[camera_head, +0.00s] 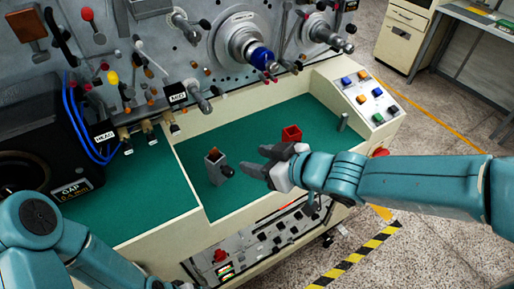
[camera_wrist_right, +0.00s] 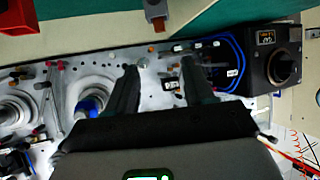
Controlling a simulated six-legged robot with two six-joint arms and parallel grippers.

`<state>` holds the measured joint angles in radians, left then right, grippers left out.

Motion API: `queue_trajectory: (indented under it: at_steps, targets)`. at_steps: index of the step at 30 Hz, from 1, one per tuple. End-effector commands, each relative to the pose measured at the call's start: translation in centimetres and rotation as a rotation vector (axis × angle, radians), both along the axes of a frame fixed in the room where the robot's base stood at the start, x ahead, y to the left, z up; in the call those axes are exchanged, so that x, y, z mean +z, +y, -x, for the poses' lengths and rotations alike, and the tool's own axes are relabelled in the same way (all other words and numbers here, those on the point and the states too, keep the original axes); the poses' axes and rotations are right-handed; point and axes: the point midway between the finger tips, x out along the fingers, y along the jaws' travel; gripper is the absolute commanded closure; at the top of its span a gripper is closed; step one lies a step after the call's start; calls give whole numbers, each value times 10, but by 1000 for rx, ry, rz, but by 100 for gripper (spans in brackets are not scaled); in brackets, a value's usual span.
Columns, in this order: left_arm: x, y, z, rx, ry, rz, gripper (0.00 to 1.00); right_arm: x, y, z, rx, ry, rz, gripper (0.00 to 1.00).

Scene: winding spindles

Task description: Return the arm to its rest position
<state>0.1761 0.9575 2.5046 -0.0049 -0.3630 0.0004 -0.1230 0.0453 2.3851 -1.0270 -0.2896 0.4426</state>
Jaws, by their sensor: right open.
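My right arm (camera_head: 420,188) reaches in from the right in the head view, across the front edge of the machine's green tray. Its gripper (camera_head: 262,160) is open, with nothing seen between the fingers. The right wrist view shows both fingers (camera_wrist_right: 160,82) spread apart, with the machine's panel beyond them. My left arm (camera_head: 48,225) shows at the lower left corner of the head view; its gripper is out of the frame.
The machine's green tray (camera_head: 300,115) holds a grey block with a black knob (camera_head: 214,168) and a small red box (camera_head: 291,134), both near my right gripper. Spindles, including one with a blue part (camera_head: 262,58), stick out behind. A button panel (camera_head: 368,97) is at right.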

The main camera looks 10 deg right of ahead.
Motion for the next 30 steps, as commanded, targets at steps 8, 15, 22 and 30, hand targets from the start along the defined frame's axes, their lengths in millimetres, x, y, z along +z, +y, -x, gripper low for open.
queue_trajectory:
  at_steps: [8, 15, 22, 30]
  targets:
    - [-2, 0, 0, 0, 0, 0, 17, -13, -5, -2, -11, 28, 3, 47]
    - [-9, 0, 0, 0, 0, 0, 17, -170, -9, 22, -98, 448, -39, 47]
    - [-14, 0, 0, 0, 0, 0, 17, -322, -8, 116, -354, 962, -120, 47]
    - [-14, 0, 0, 0, 0, 0, 17, -367, -18, 173, -568, 1162, -81, 47]
